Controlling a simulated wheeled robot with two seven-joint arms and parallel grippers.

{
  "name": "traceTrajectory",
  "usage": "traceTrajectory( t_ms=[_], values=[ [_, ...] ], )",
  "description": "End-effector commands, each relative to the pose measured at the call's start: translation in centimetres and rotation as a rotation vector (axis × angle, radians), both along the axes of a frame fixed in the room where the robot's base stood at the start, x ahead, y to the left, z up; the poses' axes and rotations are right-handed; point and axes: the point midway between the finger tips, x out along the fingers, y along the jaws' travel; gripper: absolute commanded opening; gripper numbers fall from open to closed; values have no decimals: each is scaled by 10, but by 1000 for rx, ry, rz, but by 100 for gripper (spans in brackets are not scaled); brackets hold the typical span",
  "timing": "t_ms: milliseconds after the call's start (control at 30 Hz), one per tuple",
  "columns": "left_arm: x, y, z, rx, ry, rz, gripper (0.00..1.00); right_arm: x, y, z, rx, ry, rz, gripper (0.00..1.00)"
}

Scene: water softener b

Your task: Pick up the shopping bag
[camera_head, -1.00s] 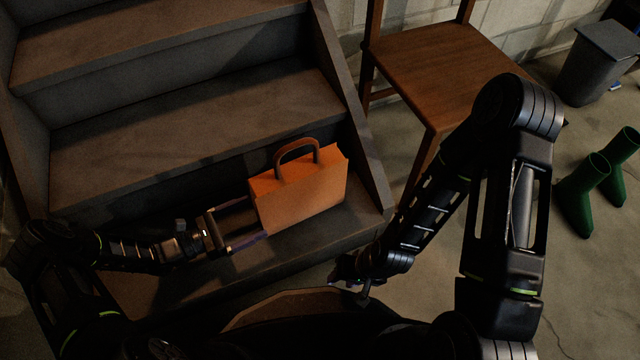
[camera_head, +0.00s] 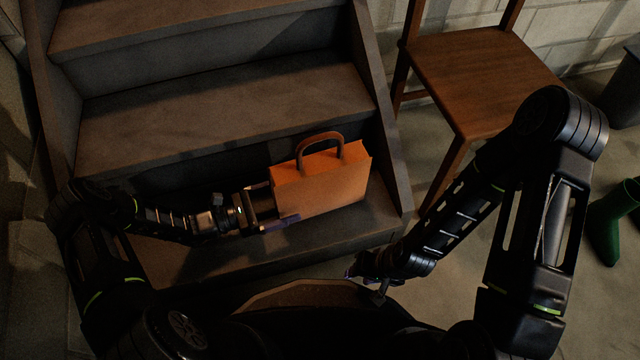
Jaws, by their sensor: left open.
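The orange shopping bag (camera_head: 325,184) stands upright on the lowest step, its brown handle (camera_head: 320,140) arching above. My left gripper (camera_head: 283,203) is open at the bag's left end. Its near finger overlaps the lower left of the bag's front face. Its far finger meets the bag's left edge, and its tip seems hidden behind the bag. I cannot tell whether the fingers touch the bag. My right gripper (camera_head: 368,280) is low, in front of the steps and apart from the bag. It is dark and its jaws are unclear.
Wooden steps (camera_head: 230,105) rise behind the bag, with a side board (camera_head: 385,110) to its right. A wooden chair (camera_head: 480,70) stands at the upper right. Green boots (camera_head: 607,225) are at the right edge. The floor between chair and boots is clear.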

Motion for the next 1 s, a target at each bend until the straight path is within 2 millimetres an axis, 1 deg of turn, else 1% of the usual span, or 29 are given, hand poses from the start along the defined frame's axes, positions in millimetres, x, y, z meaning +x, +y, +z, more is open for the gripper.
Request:
traceTrajectory(
  t_ms=[133, 233, 400, 500, 600, 1000],
  values=[
    [0, -1, 0, 0, 0, 0, 94, 0, 0, 0, 0, 0, 0, 36],
    [3, -7, -1, -1, -1, -2, 94, 1, 0, -4, 0, -2, -1, 36],
    [12, -29, -4, -1, -3, -4, 94, 2, 0, -17, -1, -6, -3, 36],
    [17, -41, -3, -1, -1, -2, 94, 3, 0, -19, -1, -8, -4, 36],
    [20, -47, -2, 0, -1, -2, 94, 4, 0, -20, -2, -9, -4, 36],
    [20, -48, -1, 0, -1, -1, 94, 4, 0, -19, -2, -9, -4, 36]
  ],
)
